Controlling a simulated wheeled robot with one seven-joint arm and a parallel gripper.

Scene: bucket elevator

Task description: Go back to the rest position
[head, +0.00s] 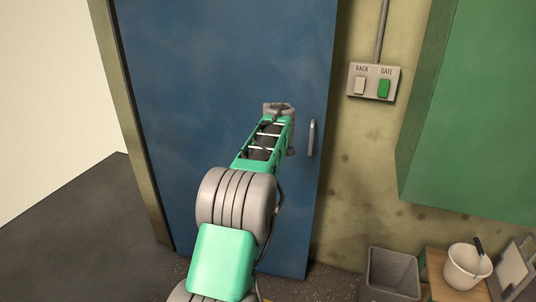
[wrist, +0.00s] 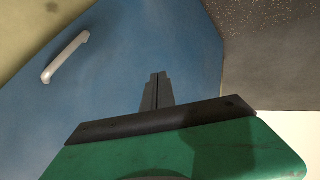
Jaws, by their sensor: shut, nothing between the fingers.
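My gripper (wrist: 157,92) is shut and empty in the wrist view, its two dark fingers pressed together in front of a blue door. In the head view my arm reaches forward to the blue door (head: 220,70), and the fingers are hidden behind the end of the arm. The gripper looks apart from the pale door handle (head: 312,138), which is to the right of my arm's end. The handle also shows at the upper left of the wrist view (wrist: 65,58).
A switch box (head: 373,81) marked RACK and GATE is on the wall right of the door. A green cabinet (head: 475,110) juts in at the right. Below are a grey bin (head: 391,273) and a white bucket (head: 466,268) on a wooden surface. Dark floor (head: 75,235) is open at left.

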